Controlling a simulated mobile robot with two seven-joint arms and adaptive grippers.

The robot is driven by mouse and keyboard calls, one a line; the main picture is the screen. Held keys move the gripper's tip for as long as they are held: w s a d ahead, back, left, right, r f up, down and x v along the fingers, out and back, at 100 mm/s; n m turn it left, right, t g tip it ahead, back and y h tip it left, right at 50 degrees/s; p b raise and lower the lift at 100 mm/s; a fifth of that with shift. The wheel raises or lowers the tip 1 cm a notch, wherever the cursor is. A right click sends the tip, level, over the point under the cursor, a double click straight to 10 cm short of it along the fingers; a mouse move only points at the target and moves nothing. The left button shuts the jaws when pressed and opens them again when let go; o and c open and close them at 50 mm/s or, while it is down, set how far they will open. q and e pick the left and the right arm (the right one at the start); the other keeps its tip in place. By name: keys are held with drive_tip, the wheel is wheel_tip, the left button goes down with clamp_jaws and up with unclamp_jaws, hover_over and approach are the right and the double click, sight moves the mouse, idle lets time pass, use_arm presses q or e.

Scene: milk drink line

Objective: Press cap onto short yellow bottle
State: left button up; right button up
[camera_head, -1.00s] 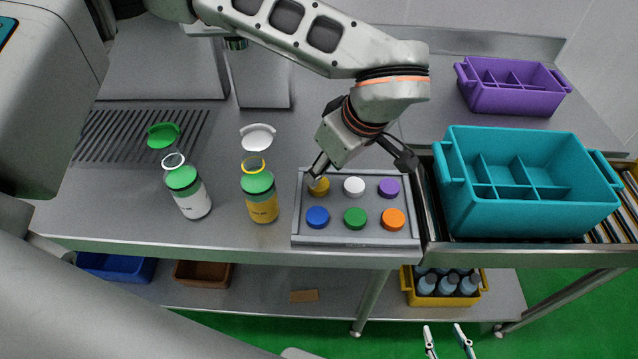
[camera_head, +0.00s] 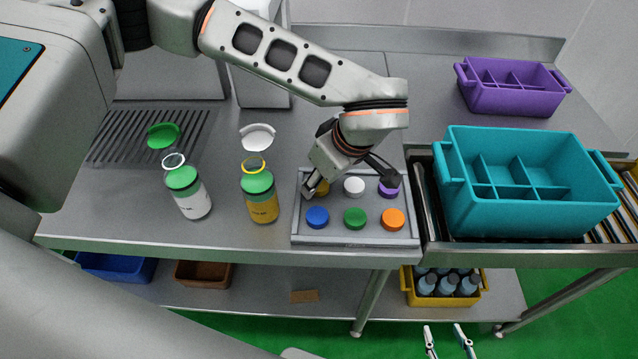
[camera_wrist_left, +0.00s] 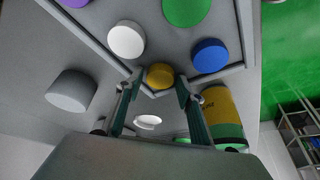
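The yellow cap (camera_head: 322,188) sits in the back-left spot of the grey cap tray (camera_head: 360,239), partly hidden by my left gripper (camera_head: 312,186). In the left wrist view, the left fingers (camera_wrist_left: 157,90) are spread on either side of the yellow cap (camera_wrist_left: 160,75), with small gaps seeming to show. The yellow bottle (camera_head: 263,208) stands upright left of the tray, with a green band and a yellow ring at its open-looking top. It also shows in the left wrist view (camera_wrist_left: 220,102). My right gripper (camera_head: 448,342) is open and empty at the bottom edge.
White, purple, blue, green and orange caps share the tray. A white bottle (camera_head: 192,200) with a green band stands left of the yellow one. Green (camera_head: 163,135) and white (camera_head: 258,137) discs are behind the bottles. A teal crate (camera_head: 520,213) stands at right, a purple one (camera_head: 512,98) behind.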

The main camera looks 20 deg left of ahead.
sight(322, 185)
use_arm(q)
drive_tip(key=c, duration=0.5)
drive_tip(key=shift+r, duration=0.1)
wheel_tip(322, 185, up, 20)
drive_tip(key=p, duration=0.1)
idle(0.5)
